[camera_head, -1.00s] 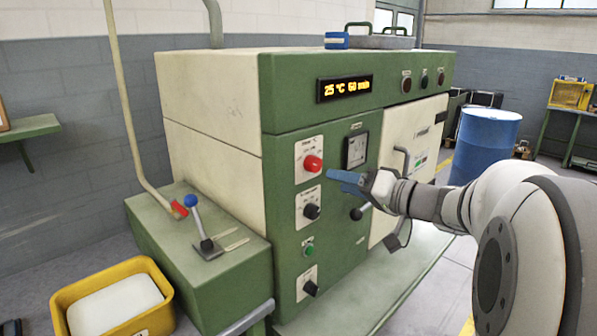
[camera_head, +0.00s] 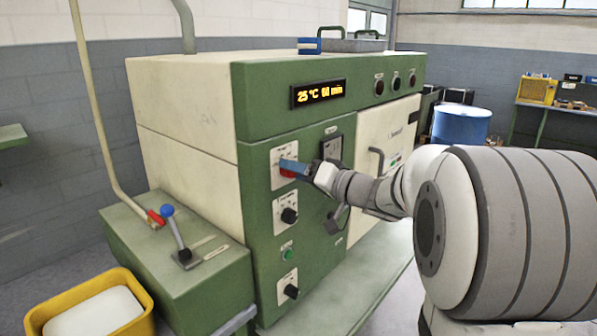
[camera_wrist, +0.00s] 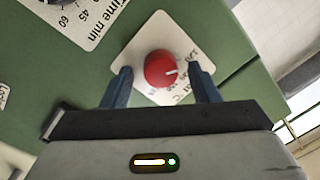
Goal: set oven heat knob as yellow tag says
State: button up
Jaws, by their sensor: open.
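The red heat knob (camera_wrist: 158,70) sits on a white dial plate (camera_wrist: 133,72) on the green oven front. Its white pointer line points right in the wrist view, and the plate's print is partly hidden. My gripper (camera_wrist: 161,87) is open, with one blue finger on each side of the knob; contact cannot be told. In the head view my gripper (camera_head: 293,168) covers most of the red knob (camera_head: 288,174). The oven display (camera_head: 318,94) reads 25 °C and 60 min. I see no readable yellow tag.
A black time knob (camera_head: 289,215) on its own plate sits below the heat knob. A gauge (camera_head: 331,148) is close to the right of my gripper. A blue-tipped lever (camera_head: 174,235) and a yellow bin (camera_head: 90,306) are at the left.

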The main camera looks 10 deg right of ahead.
jog(key=c, duration=1)
jog(key=shift+o, duration=0.2)
jog(key=shift+f+m+b, duration=0.15)
jog(key=shift+m+b, duration=0.15)
jog(key=shift+b, duration=0.3)
jog(key=m+t+b, duration=0.1)
jog(key=m+b, duration=0.6)
jog(key=m, duration=0.4)
jog(key=shift+f+b, duration=0.15)
jog(key=shift+b, duration=0.2)
jog(key=shift+m, duration=2.4)
